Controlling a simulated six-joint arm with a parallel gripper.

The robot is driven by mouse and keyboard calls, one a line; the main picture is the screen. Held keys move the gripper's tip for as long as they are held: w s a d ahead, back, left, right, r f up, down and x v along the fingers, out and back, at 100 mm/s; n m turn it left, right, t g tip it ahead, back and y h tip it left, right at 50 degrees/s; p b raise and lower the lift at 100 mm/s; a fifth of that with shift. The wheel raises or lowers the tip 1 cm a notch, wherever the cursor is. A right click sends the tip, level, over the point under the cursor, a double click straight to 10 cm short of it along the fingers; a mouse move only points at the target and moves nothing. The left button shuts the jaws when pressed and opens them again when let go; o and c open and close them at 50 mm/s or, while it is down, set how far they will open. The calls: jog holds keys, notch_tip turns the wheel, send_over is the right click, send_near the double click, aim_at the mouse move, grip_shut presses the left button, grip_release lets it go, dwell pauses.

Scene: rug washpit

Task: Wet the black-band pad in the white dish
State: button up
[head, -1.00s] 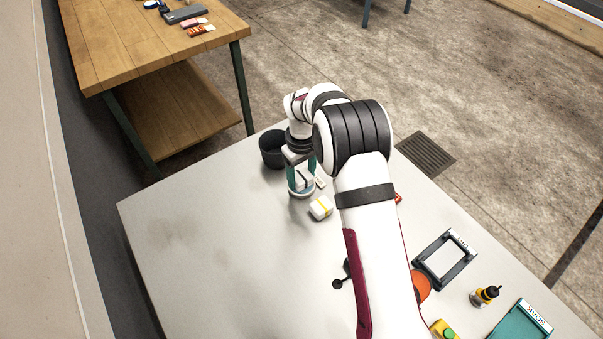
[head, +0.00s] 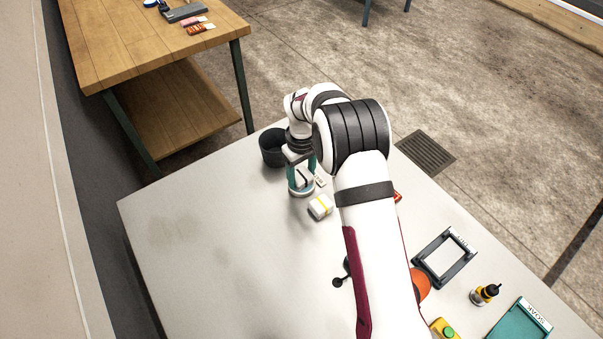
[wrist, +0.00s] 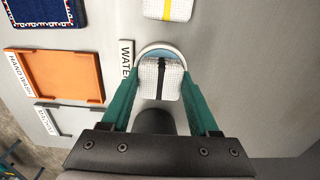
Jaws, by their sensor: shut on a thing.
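The black-band pad (wrist: 161,82), a white textured block with a dark stripe, is between the fingertips of my gripper (wrist: 158,92). My gripper is shut on it; in the head view my gripper (head: 301,178) shows teal fingers pointing down. The white dish (wrist: 157,47) with bluish water inside lies right under the pad, and its rim also shows in the head view (head: 300,194). The pad overlaps the dish; I cannot tell whether it touches the water. A label reading "WATE" (wrist: 126,56) is beside the dish.
A yellow-band pad (head: 320,207) lies near the dish. A dark cup (head: 271,148) stands just behind my gripper. An orange tray (wrist: 62,76) labelled "HAND WASH" and a blue rug piece (wrist: 45,12) show in the wrist view. The table's left side (head: 200,240) is clear.

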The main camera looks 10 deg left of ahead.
aim_at(302, 175)
jog(key=shift+f, duration=0.1)
jog(key=shift+r, duration=3.6)
